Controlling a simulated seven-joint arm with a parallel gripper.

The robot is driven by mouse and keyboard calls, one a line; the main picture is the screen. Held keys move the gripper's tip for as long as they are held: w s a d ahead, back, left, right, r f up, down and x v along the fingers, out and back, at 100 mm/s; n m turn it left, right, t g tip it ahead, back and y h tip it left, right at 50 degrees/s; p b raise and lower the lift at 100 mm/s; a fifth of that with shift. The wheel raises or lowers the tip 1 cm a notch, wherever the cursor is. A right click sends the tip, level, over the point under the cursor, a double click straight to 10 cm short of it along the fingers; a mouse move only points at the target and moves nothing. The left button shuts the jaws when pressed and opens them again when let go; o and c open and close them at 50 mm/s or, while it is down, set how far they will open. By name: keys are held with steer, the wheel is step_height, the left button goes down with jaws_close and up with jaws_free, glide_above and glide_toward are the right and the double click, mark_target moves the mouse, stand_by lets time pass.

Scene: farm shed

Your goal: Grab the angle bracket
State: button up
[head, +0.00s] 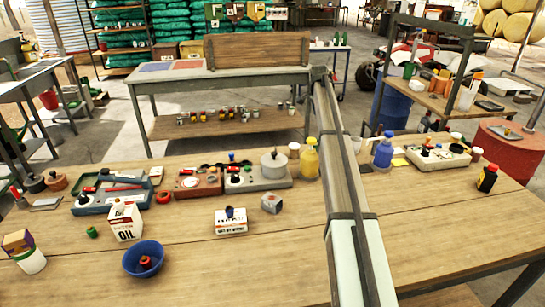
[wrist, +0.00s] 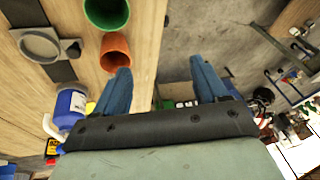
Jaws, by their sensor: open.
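I cannot pick out the angle bracket with certainty. A small grey angular piece (head: 271,203) lies on the wooden workbench (head: 300,255) in the head view, right of a white box with a dark knob (head: 230,222). It may be the bracket, but it is too small to tell. My gripper (wrist: 161,75) shows in the wrist view with its two blue fingers spread wide and nothing between them. It is apart from that grey piece, which does not show in the wrist view. The fingers cannot be made out in the head view.
A blue bowl (head: 143,260) with a red item inside, an oil carton (head: 124,221), a yellow bottle (head: 309,158) and a blue bottle (head: 383,152) stand on the workbench. An orange cup (wrist: 114,52) and a green cup (wrist: 106,12) are near my gripper's left finger in the wrist view.

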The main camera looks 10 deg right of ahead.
steer(key=s+a+m+g+y, duration=0.3)
steer(key=a, duration=1.7)
steer(key=f, duration=0.8)
steer(key=shift+s+a+f, duration=0.1)
steer(key=shift+a+f, duration=0.1)
steer(key=shift+f, duration=0.1)
steer(key=shift+s+f, duration=0.2)
steer(key=shift+f, duration=2.5)
steer(key=shift+c, duration=0.2)
steer(key=c, duration=1.1)
